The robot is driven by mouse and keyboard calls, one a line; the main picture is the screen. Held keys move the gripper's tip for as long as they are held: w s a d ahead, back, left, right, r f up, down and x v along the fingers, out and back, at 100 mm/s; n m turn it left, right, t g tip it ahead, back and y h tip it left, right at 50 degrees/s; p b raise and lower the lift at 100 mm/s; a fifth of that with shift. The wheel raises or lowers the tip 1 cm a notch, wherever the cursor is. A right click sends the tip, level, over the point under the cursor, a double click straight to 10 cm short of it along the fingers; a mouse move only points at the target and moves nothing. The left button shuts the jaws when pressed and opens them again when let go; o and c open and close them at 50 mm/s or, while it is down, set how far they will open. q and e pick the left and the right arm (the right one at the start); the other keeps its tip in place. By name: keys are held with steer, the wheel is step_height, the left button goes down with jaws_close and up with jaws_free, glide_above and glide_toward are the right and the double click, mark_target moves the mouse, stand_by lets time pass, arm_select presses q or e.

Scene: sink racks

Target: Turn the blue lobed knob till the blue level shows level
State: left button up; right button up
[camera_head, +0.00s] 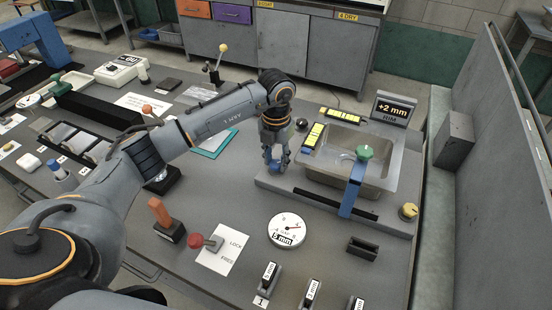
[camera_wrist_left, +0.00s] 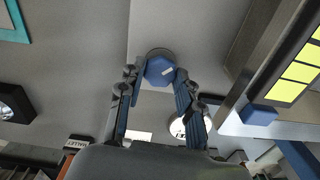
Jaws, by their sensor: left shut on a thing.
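The blue lobed knob (camera_wrist_left: 160,69) sits on a grey base at the near-left corner of the sink rack. My left gripper (camera_head: 276,163) reaches down over it, and the fingers hide most of the knob in the head view. In the left wrist view my left gripper (camera_wrist_left: 160,82) has one finger on each side of the knob and is shut on it.
A second yellow level (camera_head: 344,116) lies at the back rim. A display (camera_head: 394,108) reads +2 mm. A yellow knob (camera_head: 408,211) and round gauge (camera_head: 287,230) stand nearer.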

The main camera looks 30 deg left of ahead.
mark_target(276, 163)
arm_select(q)
steer(key=o, duration=1.2)
steer(key=shift+c, duration=0.2)
steer(key=shift+r, duration=0.1)
step_height(276, 163, up, 12)
